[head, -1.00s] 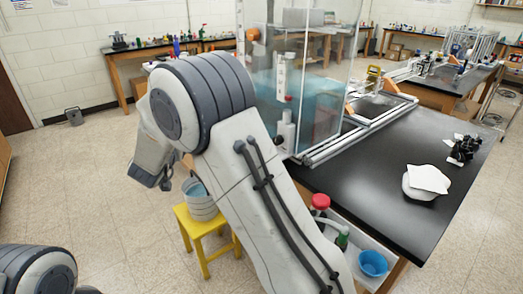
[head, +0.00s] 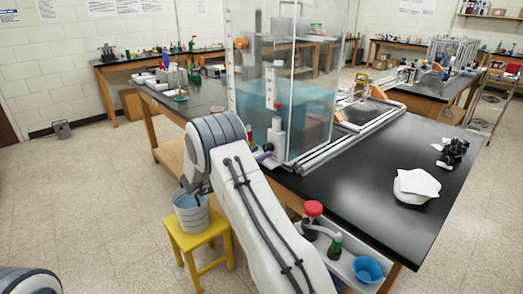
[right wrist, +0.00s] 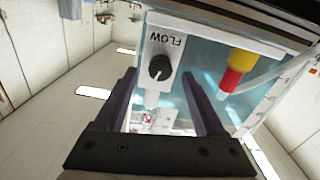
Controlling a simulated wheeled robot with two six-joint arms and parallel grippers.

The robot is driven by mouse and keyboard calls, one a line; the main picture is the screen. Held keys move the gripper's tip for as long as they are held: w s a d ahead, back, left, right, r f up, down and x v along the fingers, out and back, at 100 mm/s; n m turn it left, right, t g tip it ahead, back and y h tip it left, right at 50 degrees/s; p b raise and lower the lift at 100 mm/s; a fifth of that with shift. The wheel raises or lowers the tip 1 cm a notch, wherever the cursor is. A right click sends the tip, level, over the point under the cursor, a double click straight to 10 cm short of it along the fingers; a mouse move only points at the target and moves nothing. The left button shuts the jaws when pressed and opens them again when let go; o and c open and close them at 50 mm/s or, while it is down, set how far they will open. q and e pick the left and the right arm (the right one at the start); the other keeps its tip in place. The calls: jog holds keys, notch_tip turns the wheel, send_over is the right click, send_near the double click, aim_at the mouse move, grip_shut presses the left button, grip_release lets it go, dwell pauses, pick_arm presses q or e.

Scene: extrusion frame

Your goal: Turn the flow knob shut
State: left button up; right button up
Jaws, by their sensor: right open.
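The flow knob (right wrist: 159,68) is a round black dial with a white mark. It sits on a white panel (right wrist: 172,52) labelled FLOW, which appears upside down in the right wrist view. My right gripper (right wrist: 160,74) is open, with its two dark fingers reaching toward the panel, one on each side of the knob. The knob lies between them in the picture; I see no contact. In the head view, dark finger parts of my right gripper (head: 262,153) show beside the white fitting (head: 277,138) at the tank's lower corner. My left gripper is out of view.
A clear tank (head: 310,110) with blue water stands on the black bench (head: 350,185). A red and yellow fitting (right wrist: 237,70) is right of the knob. A bucket (head: 192,215) stands on a yellow stool (head: 205,238). A low shelf holds a blue bowl (head: 367,269).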

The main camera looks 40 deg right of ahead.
jog(key=shift+w+d, duration=0.1)
jog(key=shift+d, duration=1)
